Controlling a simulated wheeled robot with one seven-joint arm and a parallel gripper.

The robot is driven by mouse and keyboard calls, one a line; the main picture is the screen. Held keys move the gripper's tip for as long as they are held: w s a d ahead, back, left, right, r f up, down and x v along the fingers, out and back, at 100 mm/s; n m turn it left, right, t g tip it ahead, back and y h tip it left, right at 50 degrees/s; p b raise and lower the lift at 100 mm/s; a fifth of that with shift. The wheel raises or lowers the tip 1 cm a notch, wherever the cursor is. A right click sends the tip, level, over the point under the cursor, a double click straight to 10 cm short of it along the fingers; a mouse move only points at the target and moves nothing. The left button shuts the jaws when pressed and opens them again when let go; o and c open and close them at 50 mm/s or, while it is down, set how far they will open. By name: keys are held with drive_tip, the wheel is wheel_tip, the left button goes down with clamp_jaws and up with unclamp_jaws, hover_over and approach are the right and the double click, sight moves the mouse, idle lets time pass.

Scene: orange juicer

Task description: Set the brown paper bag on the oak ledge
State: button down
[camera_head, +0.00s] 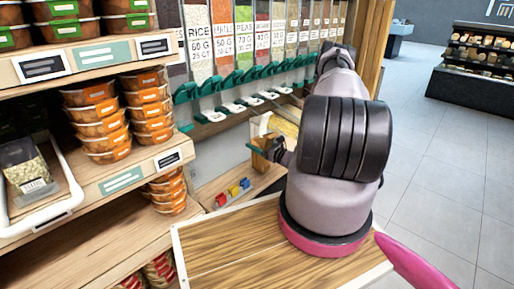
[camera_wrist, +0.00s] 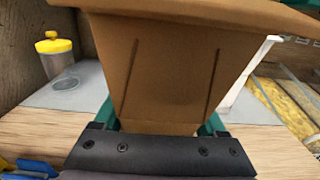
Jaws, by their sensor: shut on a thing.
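The brown paper bag (camera_wrist: 165,75) fills the upper middle of the wrist view, with two dark vertical creases on its face. My gripper (camera_wrist: 160,122) is shut on it, with a green finger at each side. In the head view my gripper (camera_head: 268,151) is mostly hidden behind my arm, and only a small brown part of the bag (camera_head: 259,162) shows. The oak ledge (camera_head: 207,189) runs below the dispensers, and its pale wood also shows under the bag in the wrist view (camera_wrist: 40,130). I cannot tell whether the bag touches it.
A jar with a yellow lid (camera_wrist: 56,60) stands on a grey surface left of the bag. Yellow packs (camera_wrist: 285,105) lie to the right. Red, yellow and blue clips (camera_head: 232,193) lie on the ledge. Dispensers (camera_head: 245,45) hang above; shelves of orange tubs (camera_head: 102,120) stand left.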

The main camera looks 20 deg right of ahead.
drive_tip(key=shift+f, duration=0.65)
drive_tip(key=shift+f, duration=0.15)
unclamp_jaws()
drive_tip(key=v, duration=1.2)
